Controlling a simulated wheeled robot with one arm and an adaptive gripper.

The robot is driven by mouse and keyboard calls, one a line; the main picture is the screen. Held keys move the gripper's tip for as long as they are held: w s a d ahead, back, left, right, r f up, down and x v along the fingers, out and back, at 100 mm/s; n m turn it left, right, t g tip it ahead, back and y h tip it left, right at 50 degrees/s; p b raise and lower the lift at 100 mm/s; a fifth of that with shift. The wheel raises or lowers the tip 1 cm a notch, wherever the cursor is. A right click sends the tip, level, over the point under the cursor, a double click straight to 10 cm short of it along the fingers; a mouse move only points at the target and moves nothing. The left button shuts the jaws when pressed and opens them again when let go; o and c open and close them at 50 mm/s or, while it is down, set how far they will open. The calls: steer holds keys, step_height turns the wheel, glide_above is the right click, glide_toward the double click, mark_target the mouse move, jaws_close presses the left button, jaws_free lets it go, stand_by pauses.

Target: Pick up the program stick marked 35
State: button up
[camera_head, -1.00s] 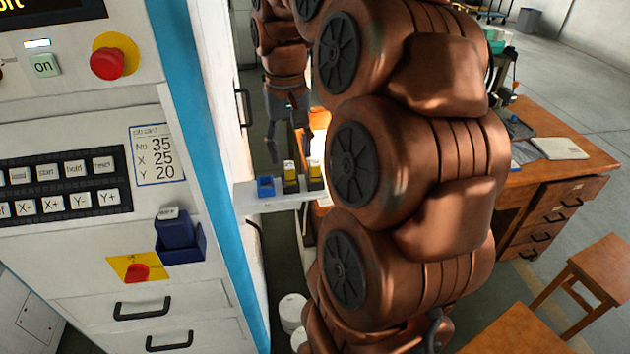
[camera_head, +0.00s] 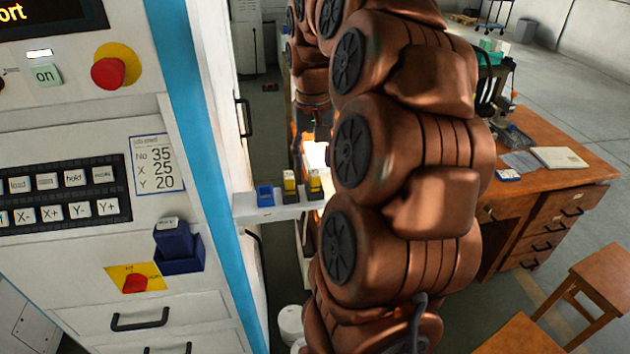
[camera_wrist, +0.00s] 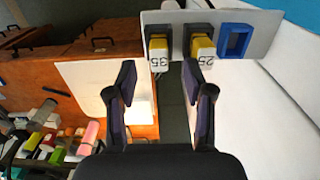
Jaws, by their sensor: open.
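The program stick marked 35 (camera_wrist: 158,48) is yellow with a white label and stands in a dark holder on a pale shelf (camera_wrist: 265,22). In the head view it is the rightmost yellow stick (camera_head: 315,183). A second yellow stick marked 25 (camera_wrist: 202,46) stands beside it, in its own dark holder. A blue holder (camera_wrist: 235,40) next to that looks empty. My gripper (camera_wrist: 157,82) is open and empty. In the wrist view its fingertips lie just below stick 35, one to each side, not touching it.
The white machine bears a card (camera_head: 155,163) reading No 35, X 25, Y 20. A dark blue stick (camera_head: 174,238) sits in a blue holder on its front. A wooden desk (camera_head: 575,140) and stool (camera_head: 600,270) stand at the right.

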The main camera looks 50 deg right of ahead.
mark_target(314, 172)
steer(key=shift+d+f+p, duration=0.1)
steer(key=shift+f+p, duration=0.85)
steer(key=shift+f, duration=1.25)
steer(key=shift+c, duration=0.3)
jaws_close()
